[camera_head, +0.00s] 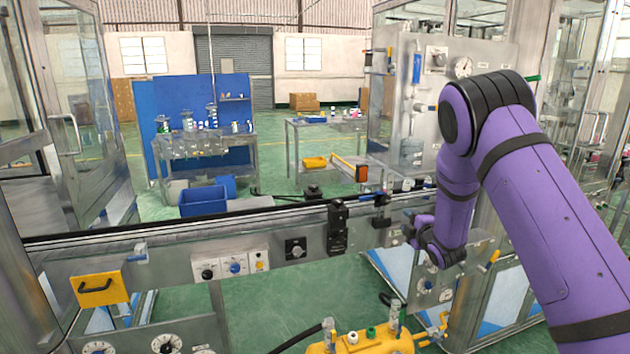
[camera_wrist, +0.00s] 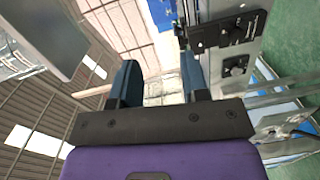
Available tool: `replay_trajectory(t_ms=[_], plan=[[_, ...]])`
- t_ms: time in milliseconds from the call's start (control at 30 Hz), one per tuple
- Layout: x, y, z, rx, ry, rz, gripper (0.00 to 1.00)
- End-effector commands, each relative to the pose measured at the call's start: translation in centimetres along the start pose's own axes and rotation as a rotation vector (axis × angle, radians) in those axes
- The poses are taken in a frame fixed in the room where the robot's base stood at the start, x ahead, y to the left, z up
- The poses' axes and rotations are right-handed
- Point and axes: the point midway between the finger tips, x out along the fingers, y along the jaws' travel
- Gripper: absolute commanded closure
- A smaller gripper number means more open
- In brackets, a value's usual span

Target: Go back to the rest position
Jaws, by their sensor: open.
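My gripper shows in the wrist view (camera_wrist: 158,85), with its two dark fingers spread apart and nothing between them. In the head view my purple arm comes in from the right and bends down in front of the machine. The gripper's fingers cannot be made out there. The conveyor rail (camera_head: 240,222) runs across the middle of the head view, and the wrist end of my arm hangs close to its right part.
A machine panel with a gauge (camera_head: 463,67) stands behind my arm. A yellow unit (camera_head: 362,342) is at the bottom centre. Beyond the rail are a workbench (camera_head: 205,140), a blue bin (camera_head: 202,201) and open green floor.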

Motion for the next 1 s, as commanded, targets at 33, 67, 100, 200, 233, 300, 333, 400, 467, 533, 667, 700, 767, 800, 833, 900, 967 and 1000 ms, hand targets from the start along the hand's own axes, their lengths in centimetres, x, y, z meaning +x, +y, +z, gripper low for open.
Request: replay_trajectory(t_ms=[33, 67, 100, 200, 233, 300, 333, 400, 467, 533, 667, 700, 767, 800, 833, 900, 967, 1000], plan=[[-0.2, 0.9, 0.1, 0.017, -0.012, -0.003, 0.58], [-0.3, 1.3, 0.2, 0.029, -0.02, -0.009, 0.58], [-0.5, 1.8, 0.2, 0.045, -0.031, -0.016, 0.58], [-1.0, 3.4, 0.4, 0.091, -0.062, -0.036, 0.58], [-1.2, 3.9, 0.5, 0.108, -0.073, -0.044, 0.58], [-1.9, 5.4, 0.6, 0.153, -0.101, -0.062, 0.58], [-2.2, 6.1, 0.7, 0.177, -0.115, -0.071, 0.58], [-3.2, 7.9, 0.8, 0.238, -0.152, -0.094, 0.58], [-4.3, 9.5, 0.9, 0.293, -0.184, -0.116, 0.58], [-5.6, 11.1, 0.8, 0.358, -0.22, -0.141, 0.58], [-8.4, 13.9, 0.6, 0.478, -0.285, -0.186, 0.58], [-9.4, 14.7, 0.5, 0.515, -0.305, -0.2, 0.58], [-10.9, 15.8, 0.2, 0.57, -0.333, -0.22, 0.58], [-11.9, 16.5, 0.1, 0.607, -0.352, -0.232, 0.58], [-12.7, 17.0, -0.1, 0.633, -0.367, -0.243, 0.58], [-14.7, 18.1, -0.6, 0.696, -0.399, -0.268, 0.58], [-16.4, 18.9, -0.9, 0.748, -0.428, -0.288, 0.58], [-17.6, 19.5, -1.2, 0.783, -0.447, -0.301, 0.58]])
